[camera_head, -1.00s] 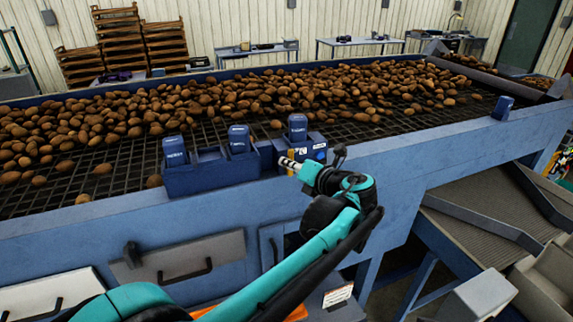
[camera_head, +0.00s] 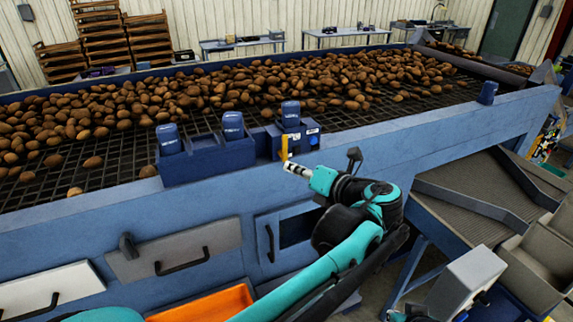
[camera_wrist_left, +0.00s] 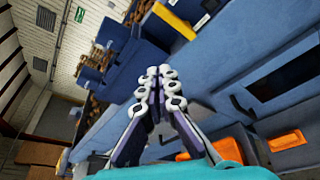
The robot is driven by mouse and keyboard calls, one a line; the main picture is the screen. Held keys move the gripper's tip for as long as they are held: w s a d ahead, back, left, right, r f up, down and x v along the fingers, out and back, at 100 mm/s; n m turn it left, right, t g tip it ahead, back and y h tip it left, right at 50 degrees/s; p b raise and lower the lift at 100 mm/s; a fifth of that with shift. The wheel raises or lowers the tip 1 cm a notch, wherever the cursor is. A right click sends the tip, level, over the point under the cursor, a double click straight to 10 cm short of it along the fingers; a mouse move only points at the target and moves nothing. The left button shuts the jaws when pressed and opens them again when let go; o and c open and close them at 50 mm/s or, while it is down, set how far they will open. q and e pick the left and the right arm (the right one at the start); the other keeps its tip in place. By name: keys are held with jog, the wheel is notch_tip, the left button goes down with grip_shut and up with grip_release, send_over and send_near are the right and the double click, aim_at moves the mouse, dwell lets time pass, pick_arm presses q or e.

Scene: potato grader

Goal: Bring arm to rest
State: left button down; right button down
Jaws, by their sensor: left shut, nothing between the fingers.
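My left arm (camera_head: 330,262) is teal and black and comes in from the bottom left in the head view. Its slim, pale left gripper (camera_head: 289,166) points left, just in front of the blue control box with a yellow strip. In the left wrist view the fingers of this gripper (camera_wrist_left: 160,72) are together with nothing between them. The gripper appears clear of the box.
The blue grader frame (camera_head: 420,143) carries a mesh bed of potatoes (camera_head: 240,90). Blue holders (camera_head: 205,160) stand on its near edge beside the control box (camera_head: 298,138). An orange bin (camera_head: 205,303) is below; a grey chute (camera_head: 470,200) is at right.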

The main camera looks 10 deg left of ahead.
pick_arm(q)
jog(key=s+a+f+n+g+h+b, duration=0.15)
jog(key=s+a+f+n+b, duration=0.3)
jog(key=f, duration=0.45)
jog(key=s+a+f+n+g+h+b, duration=0.1)
jog(key=s+a+f+n+h+b, duration=0.15)
jog(key=f+n+b, duration=0.45)
jog(key=s+a+f+n+g+h+b, duration=0.15)
jog(key=s+a+f+n, duration=0.25)
jog(key=f, duration=0.6)
jog(key=s+f+n+h+b, duration=0.2)
jog(key=s+f+n+b, duration=0.3)
jog(key=f+n, duration=0.4)
jog(key=s+d+f+n+t+h+b, duration=0.1)
jog(key=s+f+n+h+b, duration=0.2)
jog(key=f+n, duration=0.7)
jog(key=s+f+b, duration=0.1)
jog(key=s+b, duration=0.1)
jog(key=b, duration=0.2)
jog(key=shift+s+d+f, duration=0.15)
jog(key=shift+d+f, duration=0.1)
jog(key=shift+f, duration=0.15)
